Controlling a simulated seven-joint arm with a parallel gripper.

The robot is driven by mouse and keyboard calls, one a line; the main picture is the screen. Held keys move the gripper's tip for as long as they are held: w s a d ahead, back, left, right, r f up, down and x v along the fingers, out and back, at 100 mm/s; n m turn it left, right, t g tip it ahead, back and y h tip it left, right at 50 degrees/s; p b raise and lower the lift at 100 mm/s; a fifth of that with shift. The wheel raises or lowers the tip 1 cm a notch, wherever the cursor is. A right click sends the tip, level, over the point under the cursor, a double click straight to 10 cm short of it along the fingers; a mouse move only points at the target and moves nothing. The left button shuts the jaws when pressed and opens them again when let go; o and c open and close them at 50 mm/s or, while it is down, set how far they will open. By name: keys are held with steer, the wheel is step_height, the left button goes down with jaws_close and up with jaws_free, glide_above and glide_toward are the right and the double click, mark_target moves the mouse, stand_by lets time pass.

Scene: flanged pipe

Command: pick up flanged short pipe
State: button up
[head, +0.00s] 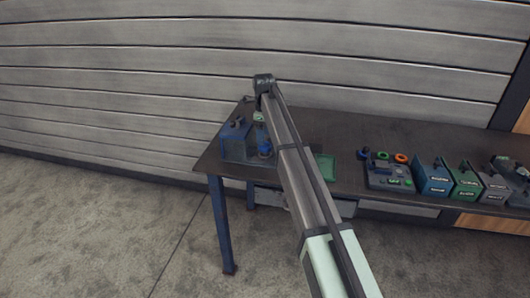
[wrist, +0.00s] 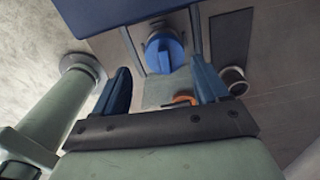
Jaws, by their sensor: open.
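My gripper (wrist: 159,64) is open in the wrist view, its two blue fingers apart with nothing held. A blue round piece with a raised bar across it (wrist: 165,50) shows between and beyond the fingertips. A short grey cylinder with a wide rim (wrist: 233,80) sits just right of the right finger and looks like a flanged short pipe, though I cannot be sure. An orange curved piece (wrist: 183,99) shows between the fingers, partly hidden by the gripper. In the head view my arm covers part of the table, and a blue piece (head: 264,148) shows beside it.
The dark table (head: 325,130) stands by a slatted wall. A blue box (head: 235,132) is at its left end. A green tray (head: 326,166), coloured rings (head: 401,158), a grey tray (head: 388,178) and several bins (head: 432,178) lie right of my arm. The table's back middle is clear.

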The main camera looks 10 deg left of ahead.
steer(key=shift+w+d+f, duration=0.1)
steer(key=shift+w+f, duration=0.05)
steer(key=shift+f, duration=1.35)
steer(key=shift+w+f, duration=0.15)
steer(key=shift+f, duration=1.35)
steer(key=shift+c, duration=0.4)
steer(key=c, duration=0.7)
steer(key=shift+c, duration=0.2)
steer(key=shift+r, duration=0.15)
step_height(320, 180, up, 16)
steer(key=shift+f, duration=0.2)
